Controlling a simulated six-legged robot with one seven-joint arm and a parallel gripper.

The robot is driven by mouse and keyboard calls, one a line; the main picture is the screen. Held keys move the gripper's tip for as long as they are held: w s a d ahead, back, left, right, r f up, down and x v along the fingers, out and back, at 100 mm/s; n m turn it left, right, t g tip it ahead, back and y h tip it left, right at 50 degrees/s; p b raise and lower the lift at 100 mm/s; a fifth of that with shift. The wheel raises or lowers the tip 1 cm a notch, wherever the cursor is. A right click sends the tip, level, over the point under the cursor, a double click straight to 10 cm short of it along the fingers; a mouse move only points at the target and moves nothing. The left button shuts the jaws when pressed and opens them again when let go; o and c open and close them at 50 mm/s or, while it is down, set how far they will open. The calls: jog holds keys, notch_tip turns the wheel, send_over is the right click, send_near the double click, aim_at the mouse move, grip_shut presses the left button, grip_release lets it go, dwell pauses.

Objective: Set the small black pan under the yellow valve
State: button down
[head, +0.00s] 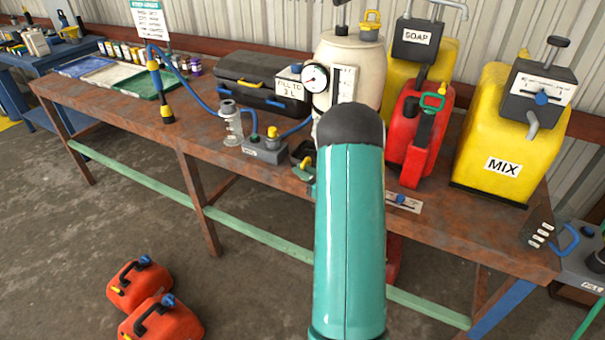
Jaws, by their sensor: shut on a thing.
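My teal arm with its black rounded joint rises through the middle of the head view, and my gripper is not visible, hidden behind it. I cannot make out the small black pan. A dark part (302,152) shows just left of my arm at the bench edge, but I cannot tell what it is. A small yellow-green fitting (304,169) shows just below it, partly covered by my arm; it may be the yellow valve. The cream tank (350,55) with a gauge stands behind my arm and has a yellow fitting (370,25) on top.
The rusty bench (105,97) carries a black case (258,80), a clear cylinder (231,125), a red can (408,130), a yellow MIX container (490,140) and a dark jug (538,236). Red cans (140,284) stand on the floor at left. Floor left of them is open.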

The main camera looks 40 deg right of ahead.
jog(key=shift+a+f, duration=0.1)
jog(key=shift+f, duration=0.25)
jog(key=c, duration=1.5)
grip_release()
jog(key=shift+f, duration=0.15)
jog(key=shift+o, duration=0.2)
